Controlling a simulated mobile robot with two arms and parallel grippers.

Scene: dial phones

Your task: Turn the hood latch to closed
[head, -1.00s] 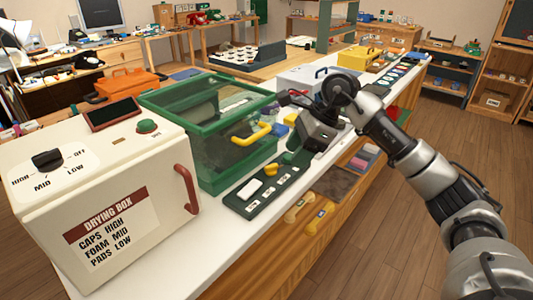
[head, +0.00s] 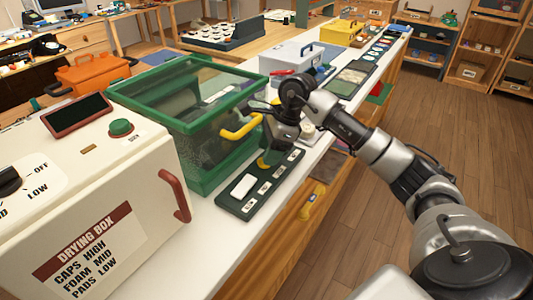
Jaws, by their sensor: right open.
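The green-framed hood (head: 190,105) with clear panels stands on the white counter, with a yellow handle (head: 240,127) on its front. A dark green strip (head: 232,203) with small labels lies in front of it. My right gripper (head: 262,122) is open, just right of the yellow handle and above the yellow piece. Contact cannot be made out. My left gripper is out of view.
A cream drying box (head: 130,215) with a red handle (head: 174,196) stands at the near left. A grey case (head: 290,58) and a yellow case (head: 341,32) stand farther along the counter. The wooden floor (head: 440,130) at right is clear.

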